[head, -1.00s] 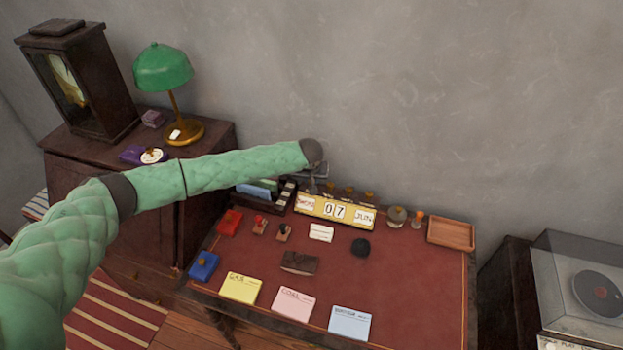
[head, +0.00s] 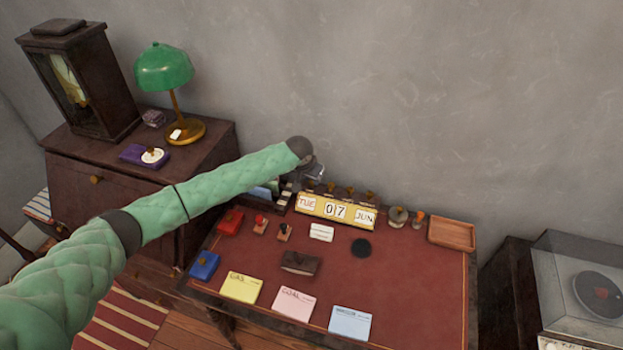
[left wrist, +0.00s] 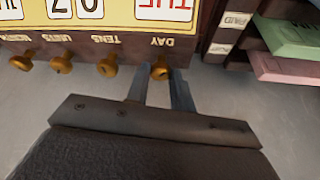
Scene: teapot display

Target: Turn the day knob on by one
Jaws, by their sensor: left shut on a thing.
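The yellow desk calendar (head: 335,209) stands at the back of the desk, its windows reading TUE, 07 and JUN. In the left wrist view it appears upside down, with a row of brass knobs labelled DAY, TENS, UNITS and MONTH. My left gripper (head: 316,178) reaches behind the calendar's left end. In the left wrist view its two fingers (left wrist: 160,86) are at the day knob (left wrist: 160,69), shut on it. The tens knob (left wrist: 107,66) is beside it, clear of the fingers. In the head view the gripper hides the day knob. My right gripper is out of view.
The card holder (left wrist: 240,30) stands close beside the calendar's day end. The wall (head: 430,100) is just behind. Stamps, pads and coloured cards lie in front on the desk.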

